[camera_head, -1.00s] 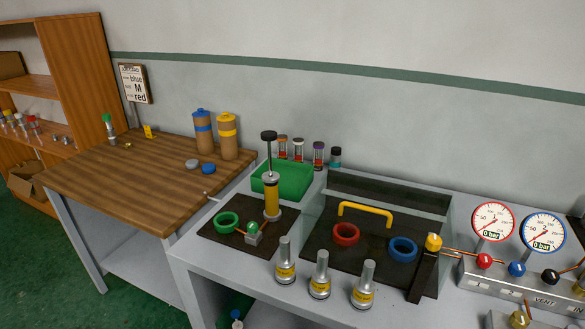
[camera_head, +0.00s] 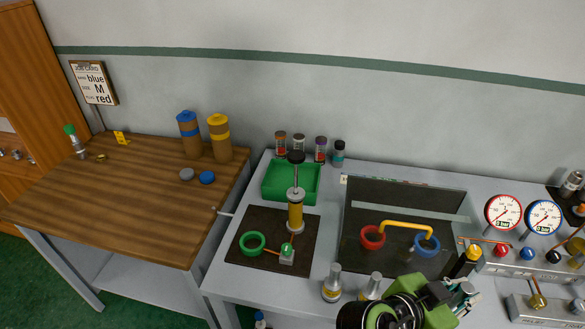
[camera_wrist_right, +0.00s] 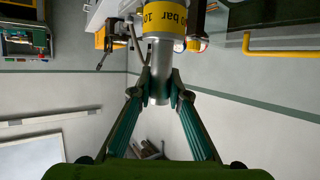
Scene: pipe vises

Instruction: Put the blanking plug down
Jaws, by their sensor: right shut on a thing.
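The blanking plug (camera_wrist_right: 160,62) is a silver cylinder with a wider yellow lettered band, seen in the right wrist view. My right gripper (camera_wrist_right: 160,88) is shut on its narrower bare stem, one finger on each side. In the head view my right gripper (camera_head: 462,297) is at the lower right, in front of the bench; the plug it holds is hard to make out there. Two similar plugs stand at the bench's front edge, one upright (camera_head: 332,284) and one partly hidden by my right arm (camera_head: 370,287). My left gripper is out of view.
A dark recessed tank (camera_head: 360,205) with a yellow handle (camera_head: 405,226), red ring (camera_head: 372,238) and blue ring (camera_head: 427,246) lies behind my gripper. A hand pump (camera_head: 295,212) stands left. Gauges (camera_head: 503,212) stand right. The wooden table (camera_head: 130,195) has free room.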

